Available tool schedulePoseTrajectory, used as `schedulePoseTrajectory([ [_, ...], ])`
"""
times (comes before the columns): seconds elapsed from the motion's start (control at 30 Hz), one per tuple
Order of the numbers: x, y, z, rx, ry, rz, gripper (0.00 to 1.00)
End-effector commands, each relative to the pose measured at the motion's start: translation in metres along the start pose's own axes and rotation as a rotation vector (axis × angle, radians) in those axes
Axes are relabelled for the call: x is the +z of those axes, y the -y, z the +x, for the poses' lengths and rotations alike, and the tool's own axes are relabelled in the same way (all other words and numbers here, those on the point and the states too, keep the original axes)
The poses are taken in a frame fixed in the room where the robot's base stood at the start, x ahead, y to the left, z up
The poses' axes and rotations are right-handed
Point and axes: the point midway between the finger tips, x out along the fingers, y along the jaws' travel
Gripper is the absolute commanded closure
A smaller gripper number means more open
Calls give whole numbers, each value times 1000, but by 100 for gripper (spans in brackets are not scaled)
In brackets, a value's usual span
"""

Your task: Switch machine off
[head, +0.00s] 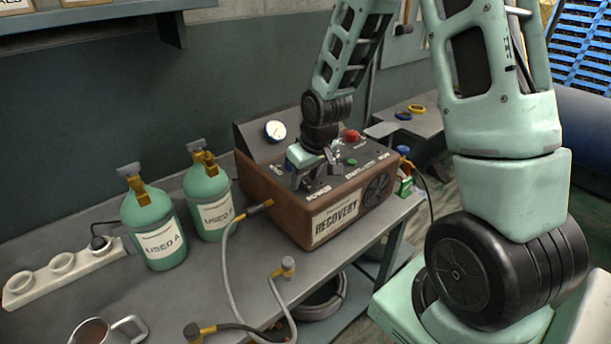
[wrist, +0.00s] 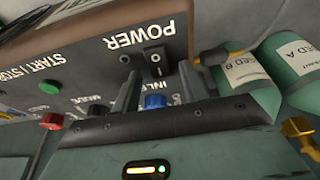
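The recovery machine (head: 335,217) is a brown box with a dark sloped top panel, standing on the bench. My gripper (head: 314,180) is over the front left of the panel. In the wrist view its two dark fingers (wrist: 158,72) are apart, with the switch just beyond them and a blue knob (wrist: 155,101) seen between them. In the head view the gripper hides the switch. I cannot tell whether a finger touches the panel.
On the panel are a red button (head: 352,135), a green button (head: 352,162) and a gauge (head: 275,130). Two green cylinders, USED A (head: 155,225) and another (head: 209,200), stand left of the machine. Hoses (head: 236,265) and a power strip (head: 62,272) lie on the bench.

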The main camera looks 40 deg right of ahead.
Motion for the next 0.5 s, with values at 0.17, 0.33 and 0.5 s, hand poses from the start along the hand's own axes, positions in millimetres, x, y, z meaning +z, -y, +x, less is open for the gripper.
schedulePoseTrajectory([
  [0.17, -1, 0, -6, 0, -2, 1, 56],
  [0.33, -1, -1, -30, 2, -5, 1, 56],
  [0.5, -1, -2, -68, 4, -6, 3, 56],
])
